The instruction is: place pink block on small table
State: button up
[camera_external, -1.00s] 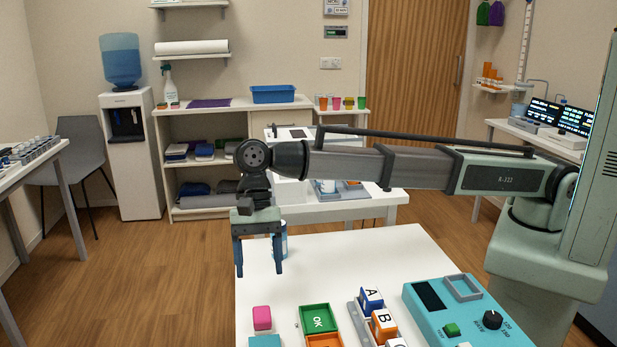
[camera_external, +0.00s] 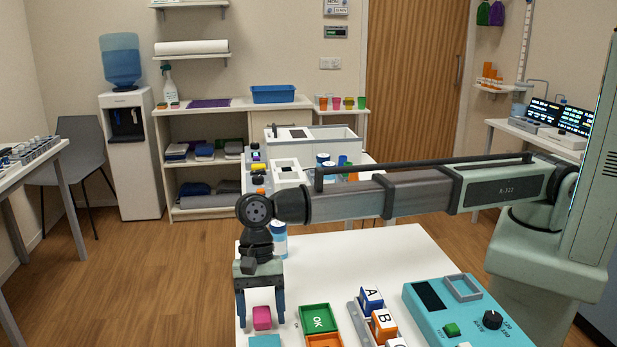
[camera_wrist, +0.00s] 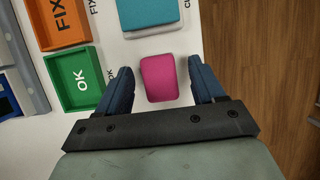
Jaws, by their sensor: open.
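The pink block (camera_external: 262,318) stands on the white table near its left edge in the external view. It also shows in the wrist view (camera_wrist: 160,78), between the fingers and slightly ahead of them. My gripper (camera_external: 261,321) is open, its fingers pointing down, one on each side of the block. In the wrist view my gripper (camera_wrist: 160,88) has a visible gap between each finger and the block. The white table (camera_external: 340,248) carries the block. I cannot tell which surface is the small table.
A teal block or pad (camera_external: 265,341) lies close to the pink block. A green OK tray (camera_external: 317,318) and an orange tray (camera_external: 324,340) are to the right. Lettered blocks (camera_external: 372,299) and a teal device (camera_external: 465,310) stand further right. A blue-and-white container (camera_external: 279,243) stands behind my gripper.

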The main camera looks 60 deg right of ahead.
jog(key=shift+s+a+f, duration=0.1)
jog(key=shift+f, duration=0.1)
jog(key=c, duration=1.1)
jog(key=shift+r, duration=0.1)
